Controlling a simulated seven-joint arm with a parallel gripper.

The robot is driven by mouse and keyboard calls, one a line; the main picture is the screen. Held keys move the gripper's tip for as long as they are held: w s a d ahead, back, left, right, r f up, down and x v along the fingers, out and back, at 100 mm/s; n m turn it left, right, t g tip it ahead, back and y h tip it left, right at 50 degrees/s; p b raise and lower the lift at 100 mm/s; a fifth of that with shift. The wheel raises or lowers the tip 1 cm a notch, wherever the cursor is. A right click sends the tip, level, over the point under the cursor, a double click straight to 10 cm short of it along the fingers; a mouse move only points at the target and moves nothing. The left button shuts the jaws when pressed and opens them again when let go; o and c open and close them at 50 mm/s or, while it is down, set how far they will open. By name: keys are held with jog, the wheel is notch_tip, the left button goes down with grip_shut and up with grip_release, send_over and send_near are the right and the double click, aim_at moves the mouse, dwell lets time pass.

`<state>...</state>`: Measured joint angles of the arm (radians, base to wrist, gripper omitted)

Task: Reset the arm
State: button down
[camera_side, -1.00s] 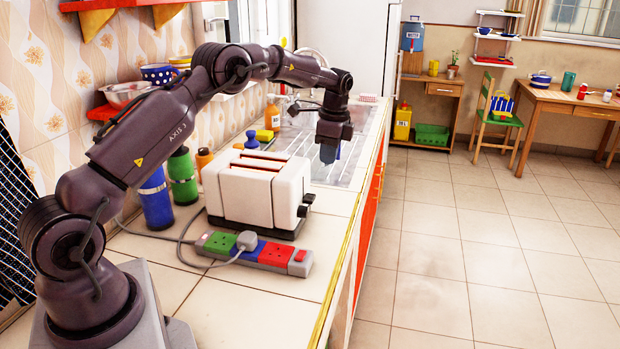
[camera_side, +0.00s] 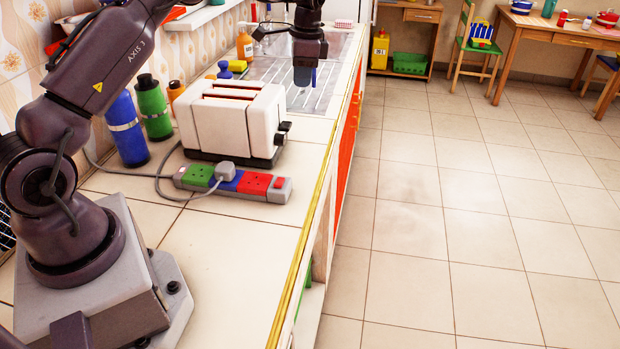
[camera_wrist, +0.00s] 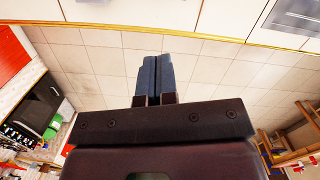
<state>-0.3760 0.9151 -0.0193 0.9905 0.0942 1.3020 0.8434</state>
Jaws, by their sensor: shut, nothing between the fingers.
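My gripper (camera_side: 304,76) hangs over the far part of the counter, beyond the toaster, with its fingers pointing down. In the wrist view its two blue-grey fingers (camera_wrist: 155,75) are pressed together with nothing between them. My arm reaches from its base on the near counter up out of the top of the side view, so its upper part is hidden. The gripper is apart from the toaster and holds nothing.
A white toaster (camera_side: 232,120) stands mid-counter, with a coloured power strip (camera_side: 234,184) in front. Blue (camera_side: 127,130) and green (camera_side: 153,108) bottles stand left of it. The counter's yellow edge (camera_side: 290,270) borders open tiled floor at right. An orange-yellow bottle (camera_side: 245,46) stands near the sink.

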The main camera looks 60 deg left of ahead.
jog(key=s+d+r+n+t, duration=0.2)
jog(key=s+d+r, duration=0.2)
jog(key=s, duration=0.6)
jog(key=s+d+r+n+t, duration=0.2)
jog(key=s+d+r, duration=0.3)
jog(key=s+d, duration=0.4)
jog(key=s+d+r+n+t, duration=0.1)
jog(key=s+d+r, duration=0.4)
jog(key=s, duration=0.6)
jog(key=shift+d+r+n+t+h, duration=0.15)
jog(key=shift+d+n+t+h, duration=0.2)
jog(key=shift+d+t, duration=0.65)
